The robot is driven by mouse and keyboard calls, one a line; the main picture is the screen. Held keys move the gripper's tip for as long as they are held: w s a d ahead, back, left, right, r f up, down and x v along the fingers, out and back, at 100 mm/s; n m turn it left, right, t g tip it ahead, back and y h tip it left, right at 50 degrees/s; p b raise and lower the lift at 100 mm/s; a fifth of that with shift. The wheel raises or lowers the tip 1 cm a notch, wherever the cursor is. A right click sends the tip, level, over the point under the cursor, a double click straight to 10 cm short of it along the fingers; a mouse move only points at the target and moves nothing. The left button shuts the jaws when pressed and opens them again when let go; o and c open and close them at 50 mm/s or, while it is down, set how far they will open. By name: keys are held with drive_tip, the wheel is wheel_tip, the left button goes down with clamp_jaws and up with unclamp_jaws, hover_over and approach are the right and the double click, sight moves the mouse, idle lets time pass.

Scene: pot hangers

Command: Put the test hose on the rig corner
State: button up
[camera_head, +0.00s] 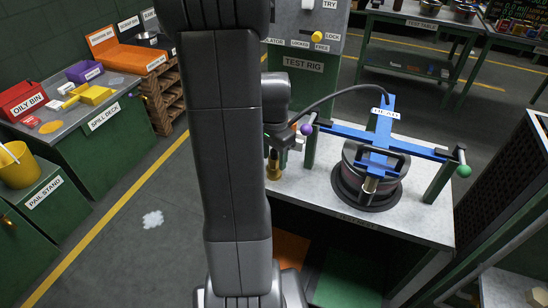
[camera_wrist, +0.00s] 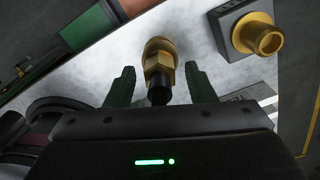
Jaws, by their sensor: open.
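The black test hose (camera_head: 345,90) arches from the blue rig frame's head (camera_head: 386,115) leftward, its far end going behind my arm. In the wrist view a brass fitting (camera_wrist: 160,55) with a black piece (camera_wrist: 158,92) below it, apparently the hose end, lies between the two green fingers of my gripper (camera_wrist: 161,78). The fingers are open, with gaps on both sides of it. In the head view my gripper (camera_head: 283,133) is mostly hidden by my arm. A brass piece (camera_head: 273,168) shows just below it. The rig's left corner post (camera_head: 310,148) has a purple knob (camera_head: 306,129).
A round pot (camera_head: 347,178) sits under the blue frame on the grey table (camera_head: 415,222). A green knob (camera_head: 464,171) tops the right post. In the wrist view a brass port (camera_wrist: 265,40) stands on a grey block.

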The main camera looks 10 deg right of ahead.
wheel_tip(320, 180, up, 11)
drive_tip(key=shift+r, duration=0.1)
